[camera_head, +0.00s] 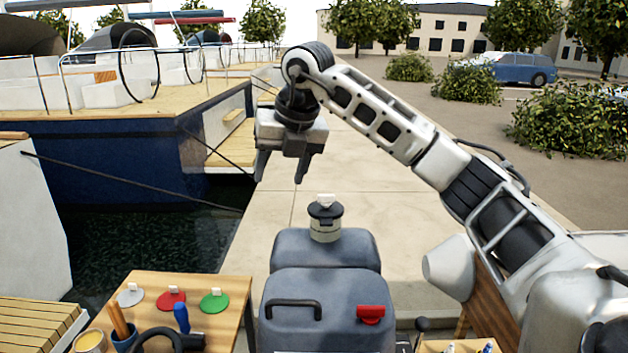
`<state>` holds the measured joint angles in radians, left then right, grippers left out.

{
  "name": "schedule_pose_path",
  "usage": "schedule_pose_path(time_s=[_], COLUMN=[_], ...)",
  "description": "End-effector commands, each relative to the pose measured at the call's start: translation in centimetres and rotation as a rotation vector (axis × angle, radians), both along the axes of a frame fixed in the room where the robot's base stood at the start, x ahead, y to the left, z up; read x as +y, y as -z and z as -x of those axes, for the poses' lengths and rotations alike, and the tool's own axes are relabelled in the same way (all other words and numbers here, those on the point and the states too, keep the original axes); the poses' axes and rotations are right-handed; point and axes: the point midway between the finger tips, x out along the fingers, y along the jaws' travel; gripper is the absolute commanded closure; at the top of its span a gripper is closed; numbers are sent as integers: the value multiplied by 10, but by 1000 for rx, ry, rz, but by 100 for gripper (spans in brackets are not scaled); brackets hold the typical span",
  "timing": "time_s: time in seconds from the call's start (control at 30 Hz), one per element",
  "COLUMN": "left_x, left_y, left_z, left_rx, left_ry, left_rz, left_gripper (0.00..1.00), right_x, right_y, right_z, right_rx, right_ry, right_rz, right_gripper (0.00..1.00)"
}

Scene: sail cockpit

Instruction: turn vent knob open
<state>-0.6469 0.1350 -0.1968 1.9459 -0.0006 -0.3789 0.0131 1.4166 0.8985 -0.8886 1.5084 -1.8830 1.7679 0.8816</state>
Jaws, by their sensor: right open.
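A blue-grey tank (320,310) stands upright in front of me at the bottom centre. A red knob-like piece (371,313) sits on its front right; it looks like the vent knob, though I cannot be sure or tell its setting. A black cap (325,209) with a white tab on top sits on a pale neck (325,229) at the tank's back. My right gripper (282,170) hangs above and left of the cap, pointing down. Its two fingers are apart, with nothing between them, and it touches nothing. My left gripper is out of view.
A wooden table (230,292) at lower left holds white (130,295), red (171,299) and green (213,301) discs, a tool cup (125,337) and a blue-handled tool (182,318). A black handle (293,306) rises from the tank. Water and a moored boat (115,155) lie left.

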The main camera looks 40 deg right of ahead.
Motion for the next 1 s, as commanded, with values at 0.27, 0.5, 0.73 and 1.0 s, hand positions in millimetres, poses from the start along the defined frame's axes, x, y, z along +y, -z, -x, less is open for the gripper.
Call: schedule_pose_path(time_s=[0.27, 0.5, 0.73, 1.0], left_x=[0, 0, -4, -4], left_y=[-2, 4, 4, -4], left_z=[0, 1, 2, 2], left_rx=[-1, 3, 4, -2], left_ry=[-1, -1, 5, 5], left_rz=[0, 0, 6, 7], left_gripper=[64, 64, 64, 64], right_x=[-88, -96, -109, -121], right_y=[-56, -28, 17, 65], right_z=[33, 26, 12, -4], right_rx=[47, 55, 54, 53], right_ry=[327, 332, 330, 328], right_rz=[184, 186, 188, 187], right_gripper=[44, 44, 44, 44])
